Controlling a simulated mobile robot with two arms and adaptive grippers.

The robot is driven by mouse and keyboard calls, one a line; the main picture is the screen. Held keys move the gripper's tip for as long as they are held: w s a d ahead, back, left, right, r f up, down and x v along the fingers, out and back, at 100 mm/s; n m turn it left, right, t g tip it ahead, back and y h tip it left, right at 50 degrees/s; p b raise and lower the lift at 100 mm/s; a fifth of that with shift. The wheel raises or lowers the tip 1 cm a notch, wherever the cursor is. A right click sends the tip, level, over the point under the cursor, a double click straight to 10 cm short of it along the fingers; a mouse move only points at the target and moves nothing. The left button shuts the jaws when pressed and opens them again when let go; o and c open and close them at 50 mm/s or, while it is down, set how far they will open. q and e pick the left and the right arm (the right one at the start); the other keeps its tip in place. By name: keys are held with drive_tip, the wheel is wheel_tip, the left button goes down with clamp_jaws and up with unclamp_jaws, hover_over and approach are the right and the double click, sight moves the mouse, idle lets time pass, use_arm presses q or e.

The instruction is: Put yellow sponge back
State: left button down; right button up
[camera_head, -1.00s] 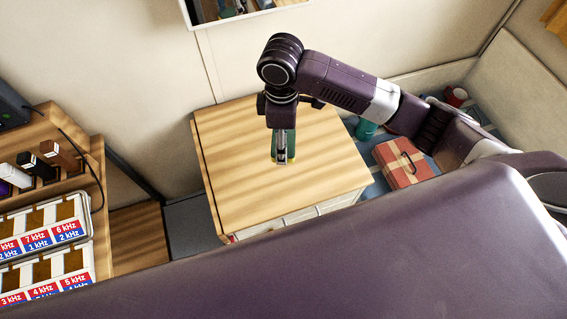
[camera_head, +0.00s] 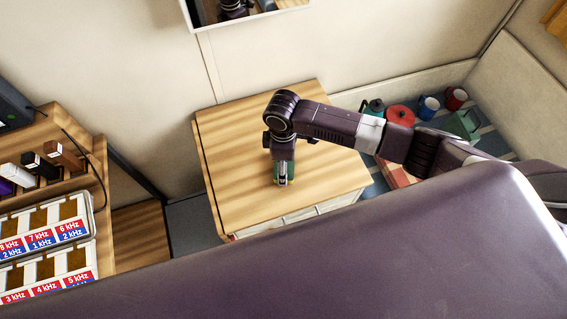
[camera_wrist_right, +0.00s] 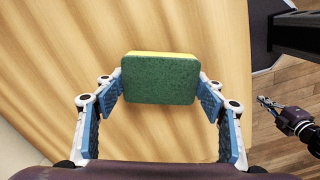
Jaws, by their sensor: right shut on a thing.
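The sponge (camera_wrist_right: 160,80), yellow with a green scouring face, is between the blue-padded fingers of my right gripper (camera_head: 283,178) in the right wrist view. My right gripper is shut on the sponge by its two short ends. It points down over the wooden cabinet top (camera_head: 240,135), near its front middle. I cannot tell whether the sponge touches the wood. In the head view the gripper hides most of it. Another gripper, apparently my left one (camera_wrist_right: 275,108), shows small at the right edge of the right wrist view, over the floor and empty; its opening is unclear.
The rest of the cabinet top is bare. To its right are a red box (camera_head: 395,175), a red pot (camera_head: 400,115), a blue mug (camera_head: 428,106) and a red mug (camera_head: 456,97). A wooden shelf unit with labelled kHz racks (camera_head: 45,245) stands at the left.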

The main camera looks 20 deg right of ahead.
drive_tip(key=o, duration=1.1)
wheel_tip(320, 180, up, 12)
drive_tip(key=shift+b, duration=0.45)
